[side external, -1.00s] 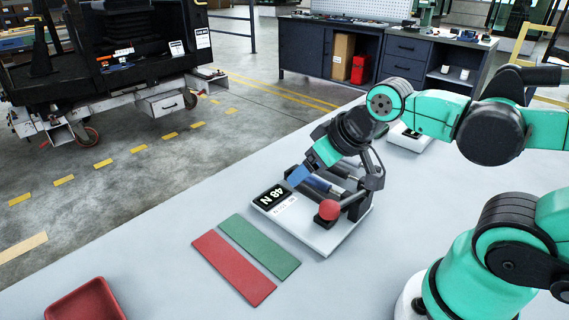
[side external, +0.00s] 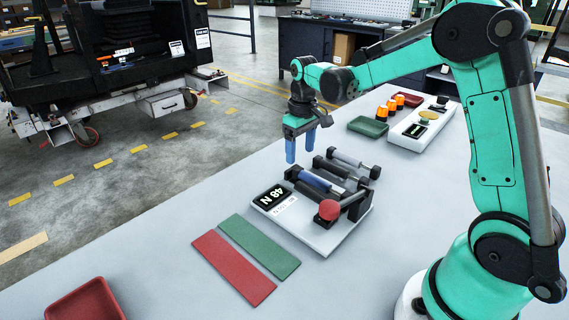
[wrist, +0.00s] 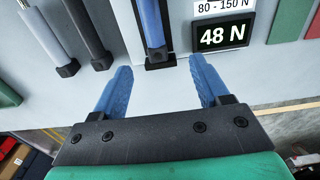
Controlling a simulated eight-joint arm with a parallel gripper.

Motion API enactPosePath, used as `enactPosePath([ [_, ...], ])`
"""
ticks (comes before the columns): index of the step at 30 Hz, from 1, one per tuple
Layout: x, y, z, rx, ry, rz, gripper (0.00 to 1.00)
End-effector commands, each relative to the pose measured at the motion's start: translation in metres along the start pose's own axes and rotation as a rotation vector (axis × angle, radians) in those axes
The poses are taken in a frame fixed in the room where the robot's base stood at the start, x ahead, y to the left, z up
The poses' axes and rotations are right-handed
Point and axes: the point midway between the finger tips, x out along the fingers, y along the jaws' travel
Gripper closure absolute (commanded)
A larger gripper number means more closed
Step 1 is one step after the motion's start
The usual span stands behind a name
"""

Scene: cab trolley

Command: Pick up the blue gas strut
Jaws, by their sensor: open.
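The blue gas strut (side external: 315,181) lies in a tester with a white base (side external: 318,240), a red knob (side external: 329,209) and a black display (side external: 270,195) reading 48 N. In the wrist view the blue strut (wrist: 152,24) points towards me, its dark end just ahead of the gap between my fingers. My gripper (side external: 301,147) is open and empty, fingers down, above and behind the tester in the side view. Its two blue fingers also show in the wrist view (wrist: 162,84), apart and not touching the strut.
A dark strut (side external: 340,172) and a silver strut (side external: 352,162) lie beside the blue one. A red strip (side external: 233,268) and green strip (side external: 260,247) lie in front.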

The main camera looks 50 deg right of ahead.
Motion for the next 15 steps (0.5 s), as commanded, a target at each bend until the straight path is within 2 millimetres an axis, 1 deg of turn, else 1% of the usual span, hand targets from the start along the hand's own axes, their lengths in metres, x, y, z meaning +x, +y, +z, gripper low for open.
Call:
enactPosePath([
  [1,0.004,0.003,-0.001,0.001,-0.011,-0.003,0.32],
  [5,0.015,0.005,-0.002,-0.001,-0.022,-0.006,0.32],
  [12,0.048,0.004,-0.002,-0.001,-0.020,-0.006,0.32],
  [15,0.058,0.004,-0.001,-0.001,-0.020,-0.006,0.32],
])
